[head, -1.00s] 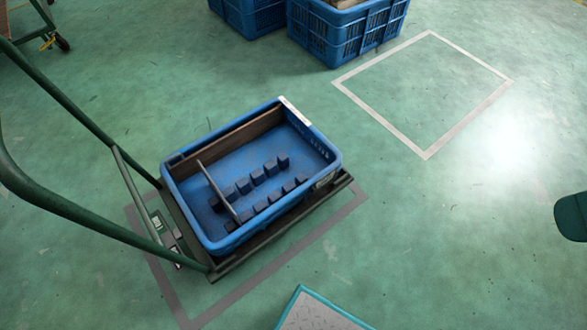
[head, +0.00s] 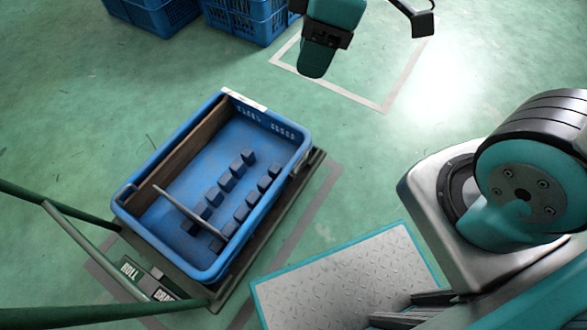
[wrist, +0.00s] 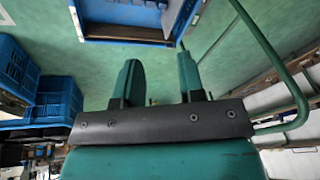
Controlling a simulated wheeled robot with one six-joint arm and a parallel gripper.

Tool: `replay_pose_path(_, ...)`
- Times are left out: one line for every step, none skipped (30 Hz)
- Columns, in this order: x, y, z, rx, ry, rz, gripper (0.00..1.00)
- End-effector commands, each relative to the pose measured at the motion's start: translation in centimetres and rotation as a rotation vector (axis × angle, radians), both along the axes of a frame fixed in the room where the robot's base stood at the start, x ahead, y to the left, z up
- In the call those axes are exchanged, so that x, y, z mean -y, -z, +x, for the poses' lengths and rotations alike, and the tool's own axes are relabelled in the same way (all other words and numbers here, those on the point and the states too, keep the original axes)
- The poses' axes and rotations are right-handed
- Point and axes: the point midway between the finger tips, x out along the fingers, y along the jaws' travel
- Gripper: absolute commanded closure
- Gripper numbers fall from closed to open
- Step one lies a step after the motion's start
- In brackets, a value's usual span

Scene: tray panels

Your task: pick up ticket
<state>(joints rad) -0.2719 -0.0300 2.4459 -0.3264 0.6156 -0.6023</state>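Nothing in view is clearly marked as the ticket. A white strip (head: 243,100) lies on the far rim of the blue crate, and I cannot tell whether it is the ticket. The blue crate (head: 277,132) sits on a cart and holds two rows of small dark blocks, a brown board along one side and a thin upright panel. My gripper (head: 316,70) is at the top of the head view, beyond the crate and apart from it. In the wrist view its two fingers (wrist: 158,65) are spread with nothing between them.
Blue crates (head: 250,22) stand at the back left. A white floor outline (head: 385,100) is behind my gripper.

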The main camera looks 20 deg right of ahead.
Motion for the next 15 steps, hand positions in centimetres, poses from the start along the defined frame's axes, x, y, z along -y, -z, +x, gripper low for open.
replay_pose_path(0.1,6.3,1.8,0.02,-0.117,-0.031,0.64)
replay_pose_path(0.3,8.5,2.8,0.038,-0.196,-0.05,0.64)
replay_pose_path(0.5,11.4,4.0,0.062,-0.3,-0.074,0.64)
replay_pose_path(0.7,13.5,4.9,0.079,-0.378,-0.094,0.64)
replay_pose_path(0.9,15.6,5.7,0.091,-0.454,-0.112,0.64)
replay_pose_path(1.3,18.2,6.8,0.108,-0.553,-0.136,0.64)
replay_pose_path(1.5,20.1,7.4,0.116,-0.624,-0.152,0.64)
replay_pose_path(1.7,21.8,8.0,0.125,-0.692,-0.168,0.64)
replay_pose_path(2.1,23.9,8.6,0.131,-0.775,-0.186,0.64)
replay_pose_path(2.3,25.3,9.1,0.137,-0.833,-0.199,0.64)
replay_pose_path(2.5,26.6,9.4,0.138,-0.885,-0.21,0.64)
replay_pose_path(2.8,28.0,9.9,0.143,-0.945,-0.223,0.64)
replay_pose_path(3.0,28.8,10.1,0.144,-0.985,-0.229,0.64)
replay_pose_path(3.1,29.5,10.3,0.145,-1.018,-0.237,0.64)
replay_pose_path(3.3,30.3,10.5,0.145,-1.055,-0.244,0.64)
